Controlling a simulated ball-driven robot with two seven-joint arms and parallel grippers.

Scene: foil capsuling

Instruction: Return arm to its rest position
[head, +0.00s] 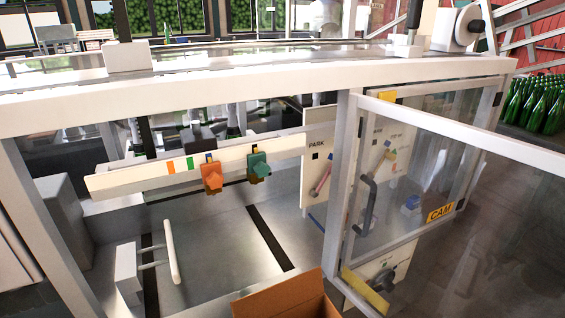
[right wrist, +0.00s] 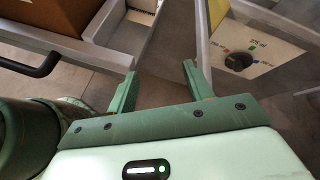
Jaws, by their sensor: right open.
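My right gripper (right wrist: 161,78) shows in the right wrist view. Its two green fingers are spread apart with nothing between them, over a grey floor. To its right, apart from it, is a white panel (right wrist: 270,42) with a black dial (right wrist: 238,62) and a "375 ml" label. Neither gripper shows in the head view, and my left gripper is in no view.
The machine's clear door (head: 460,180) with a black handle (head: 366,205) stands open at the right. A cardboard box (head: 287,296) is at the bottom; a box also shows in the right wrist view (right wrist: 62,10). Green bottles (head: 537,103) stand far right.

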